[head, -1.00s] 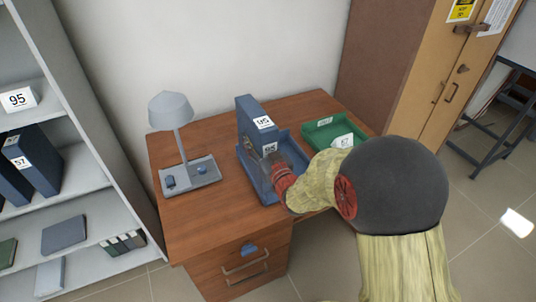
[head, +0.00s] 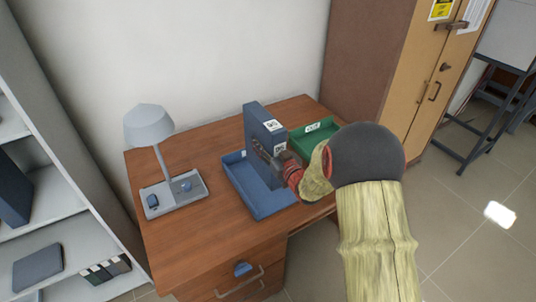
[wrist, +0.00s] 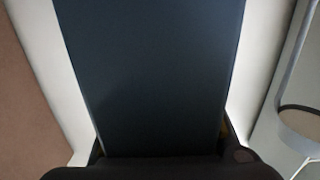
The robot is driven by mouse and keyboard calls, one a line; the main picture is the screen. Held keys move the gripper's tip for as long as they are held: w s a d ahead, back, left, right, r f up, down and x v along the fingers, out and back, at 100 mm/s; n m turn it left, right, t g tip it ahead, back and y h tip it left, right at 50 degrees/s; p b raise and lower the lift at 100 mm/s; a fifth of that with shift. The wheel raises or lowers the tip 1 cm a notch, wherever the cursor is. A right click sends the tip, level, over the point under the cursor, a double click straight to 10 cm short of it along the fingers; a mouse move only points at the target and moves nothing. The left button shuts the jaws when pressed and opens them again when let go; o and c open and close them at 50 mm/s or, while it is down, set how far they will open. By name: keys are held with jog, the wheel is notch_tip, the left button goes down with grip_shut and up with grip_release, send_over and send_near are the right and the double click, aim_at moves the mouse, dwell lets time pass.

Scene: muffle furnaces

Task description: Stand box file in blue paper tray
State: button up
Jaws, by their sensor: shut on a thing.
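The box file (head: 263,125) is dark blue with white labels and is upright in the head view. My gripper (head: 279,166) is shut on it from the right front side. The file is over the right part of the blue paper tray (head: 237,182), whose left part is bare. I cannot tell whether its base touches the tray floor, as my gripper and the file's lower end overlap there. In the wrist view the box file (wrist: 150,75) fills the middle, between the fingers.
A grey lamp (head: 150,130) on a base stands at the desk's left. A green tray (head: 310,138) lies to the right of the file, partly behind my arm. Shelves are at far left, a cabinet (head: 440,80) at right.

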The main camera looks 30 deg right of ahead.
jog(key=shift+w+d+f+b, duration=0.1)
jog(key=shift+d+f+b, duration=0.25)
jog(key=shift+f, duration=0.45)
jog(key=shift+w+d+f+b, duration=0.1)
jog(key=shift+d+f+b, duration=0.25)
jog(key=shift+f, duration=0.5)
jog(key=shift+d+f+b, duration=0.25)
jog(key=shift+f+b, duration=0.2)
jog(key=shift+f, duration=0.35)
jog(key=shift+f, duration=0.15)
jog(key=o, duration=1.5)
jog(key=shift+f, duration=0.1)
